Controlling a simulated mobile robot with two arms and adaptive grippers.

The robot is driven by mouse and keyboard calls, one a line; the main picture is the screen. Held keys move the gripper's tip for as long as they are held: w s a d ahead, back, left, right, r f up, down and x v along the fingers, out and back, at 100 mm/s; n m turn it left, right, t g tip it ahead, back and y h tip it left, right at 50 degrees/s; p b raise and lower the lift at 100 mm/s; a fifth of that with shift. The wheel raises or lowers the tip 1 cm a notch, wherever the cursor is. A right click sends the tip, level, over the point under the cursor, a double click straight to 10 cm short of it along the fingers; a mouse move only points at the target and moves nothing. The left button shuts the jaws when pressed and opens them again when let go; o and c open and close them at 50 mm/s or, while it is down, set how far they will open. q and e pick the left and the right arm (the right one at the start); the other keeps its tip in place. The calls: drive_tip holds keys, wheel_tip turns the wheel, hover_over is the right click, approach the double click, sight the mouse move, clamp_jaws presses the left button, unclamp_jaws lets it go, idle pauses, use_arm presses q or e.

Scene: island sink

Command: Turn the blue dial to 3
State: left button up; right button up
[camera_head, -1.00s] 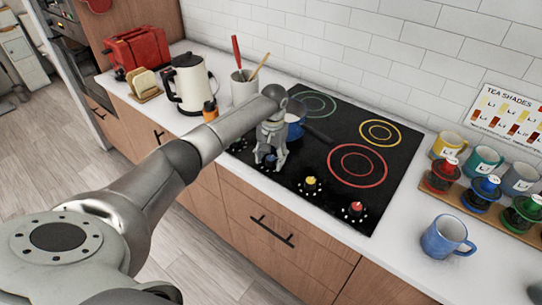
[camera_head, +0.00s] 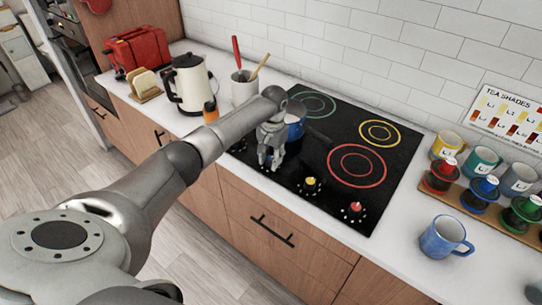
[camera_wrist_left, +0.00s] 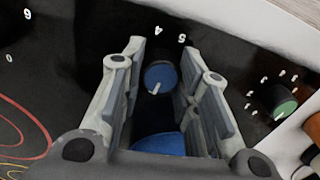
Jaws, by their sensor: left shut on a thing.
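The blue dial (camera_wrist_left: 160,77) sits between the two fingers of my left gripper (camera_wrist_left: 165,72) in the left wrist view. The fingers are shut on it. Its white pointer mark lies on the side away from the printed 4 and 5; I cannot tell which number it points to. In the head view my left gripper (camera_head: 269,160) reaches down at the front edge of the black cooktop (camera_head: 331,200) and hides the blue dial. My right gripper is not in view.
A blue pot (camera_head: 297,131) stands on the cooktop just behind the gripper. The yellow dial (camera_head: 311,183) and red dial (camera_head: 355,207) are to the right along the front edge. The green dial (camera_wrist_left: 282,100) is close by. A kettle (camera_head: 191,82) stands left; a blue mug (camera_head: 444,237) stands right.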

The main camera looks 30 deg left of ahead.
use_arm(q)
drive_tip(key=m+p, duration=0.1)
drive_tip(key=m, duration=0.1)
drive_tip(key=shift+r+m, duration=0.1)
drive_tip(key=shift+m, duration=0.2)
drive_tip(key=m+p, duration=0.1)
drive_tip(key=m, duration=0.1)
drive_tip(key=shift+m, duration=0.3)
drive_tip(key=m, duration=0.2)
drive_tip(key=shift+m+p, duration=0.3)
drive_tip(key=shift+m, duration=0.1)
drive_tip(key=m, duration=0.3)
drive_tip(key=shift+m, duration=0.3)
drive_tip(key=m, duration=0.7)
drive_tip(key=m+b, duration=0.1)
drive_tip(key=m, duration=0.2)
drive_tip(key=shift+a+t+h, duration=0.1)
drive_tip(key=shift+t+h, duration=0.2)
drive_tip(key=shift+m, duration=0.5)
drive_tip(key=o, duration=1)
